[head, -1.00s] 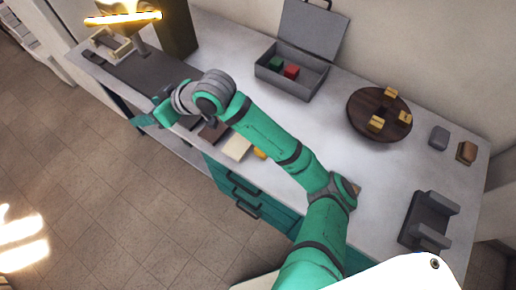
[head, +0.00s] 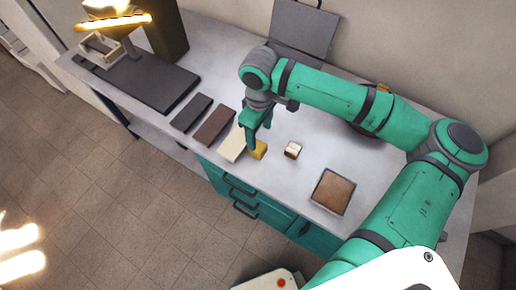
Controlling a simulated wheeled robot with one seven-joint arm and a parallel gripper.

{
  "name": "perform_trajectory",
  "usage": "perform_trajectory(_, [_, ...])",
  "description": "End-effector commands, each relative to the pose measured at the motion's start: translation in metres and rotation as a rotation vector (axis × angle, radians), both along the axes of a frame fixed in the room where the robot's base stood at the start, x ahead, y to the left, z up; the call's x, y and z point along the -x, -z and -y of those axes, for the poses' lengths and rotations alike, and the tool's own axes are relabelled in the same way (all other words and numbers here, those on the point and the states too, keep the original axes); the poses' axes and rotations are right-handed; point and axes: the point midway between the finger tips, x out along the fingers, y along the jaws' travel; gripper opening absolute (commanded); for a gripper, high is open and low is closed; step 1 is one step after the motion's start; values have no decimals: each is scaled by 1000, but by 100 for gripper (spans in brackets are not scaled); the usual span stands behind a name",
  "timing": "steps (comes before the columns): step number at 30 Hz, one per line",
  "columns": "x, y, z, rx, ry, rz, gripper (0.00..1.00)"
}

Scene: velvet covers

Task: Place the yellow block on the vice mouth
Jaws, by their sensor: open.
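The yellow block (head: 261,150) lies on the worktop near its front edge, at the right end of a cream slab. My gripper (head: 259,133) is open and points down right above the block. One finger appears to overlap the block's left side; I cannot tell whether it touches. The grey U-shaped vice, seen at the right end of the worktop a second ago, is now hidden behind my arm.
The cream slab (head: 233,146), a brown slab (head: 214,125) and a dark slab (head: 191,112) lie left of the block. A small pale-and-brown cube (head: 293,149) and a brown square tray (head: 332,192) lie to its right. A grey case lid (head: 302,27) stands behind.

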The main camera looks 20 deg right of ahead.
Motion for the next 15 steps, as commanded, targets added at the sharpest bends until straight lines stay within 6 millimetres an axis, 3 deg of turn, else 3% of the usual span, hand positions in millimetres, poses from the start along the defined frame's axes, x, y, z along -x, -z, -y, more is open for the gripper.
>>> perform_trajectory(4, [0,22,-1,-1,0,0,61])
perform_trajectory(15, [0,54,-3,0,-2,1,61])
